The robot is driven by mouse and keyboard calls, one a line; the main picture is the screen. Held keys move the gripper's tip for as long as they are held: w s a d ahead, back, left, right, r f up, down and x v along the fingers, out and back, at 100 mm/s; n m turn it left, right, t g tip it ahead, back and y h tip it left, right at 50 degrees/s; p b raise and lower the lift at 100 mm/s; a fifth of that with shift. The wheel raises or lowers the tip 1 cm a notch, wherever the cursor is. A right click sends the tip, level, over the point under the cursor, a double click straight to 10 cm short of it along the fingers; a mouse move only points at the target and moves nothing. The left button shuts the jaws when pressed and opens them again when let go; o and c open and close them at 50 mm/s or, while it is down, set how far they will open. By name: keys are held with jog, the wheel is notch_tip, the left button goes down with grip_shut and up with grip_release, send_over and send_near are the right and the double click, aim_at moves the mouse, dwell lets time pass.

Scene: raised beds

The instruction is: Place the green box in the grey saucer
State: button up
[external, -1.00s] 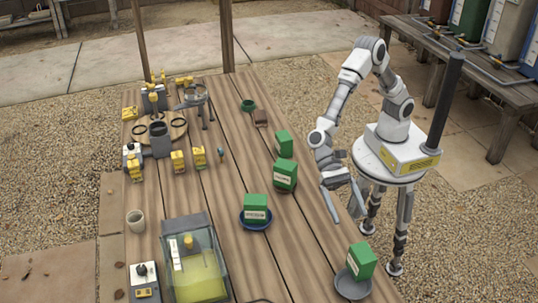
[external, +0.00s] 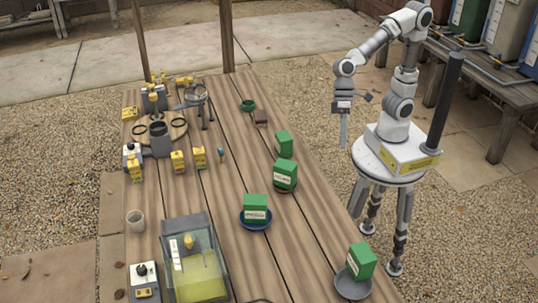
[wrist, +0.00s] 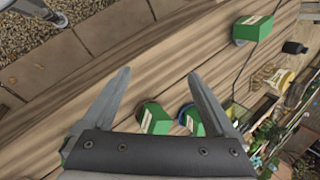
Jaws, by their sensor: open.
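A green box (external: 361,259) with a pale label stands in the grey saucer (external: 352,288) at the table's near right corner. It looks slightly tilted and sits toward the saucer's back right. Another green box (external: 255,206) stands in a blue saucer (external: 256,226), a third (external: 285,173) on a brown saucer (external: 284,189), and one more (external: 283,144) stands farther back. My gripper (external: 343,146) is raised near the table's right edge, away from all boxes. In the wrist view my gripper (wrist: 160,82) is open and empty, with green boxes (wrist: 155,119) beyond it.
A glass-sided case (external: 198,265) with yellow contents stands at the near left. A beige cup (external: 136,221) stands beside it. A dark green pot (external: 248,105) stands at the back.

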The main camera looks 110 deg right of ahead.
jog(key=s+d+r+n+t+h, duration=0.2)
jog(key=s+d, duration=0.3)
jog(key=d, duration=0.3)
jog(key=s+d+r+n+t+h, duration=0.2)
jog(key=s+d, duration=0.3)
jog(key=d, duration=0.3)
jog(key=shift+s+n+h, duration=0.35)
jog(key=shift+n+h, duration=0.35)
jog(key=shift+n, duration=0.2)
notch_tip(320, 180, up, 13)
jog(key=p, duration=1.3)
jog(key=shift+r, duration=0.2)
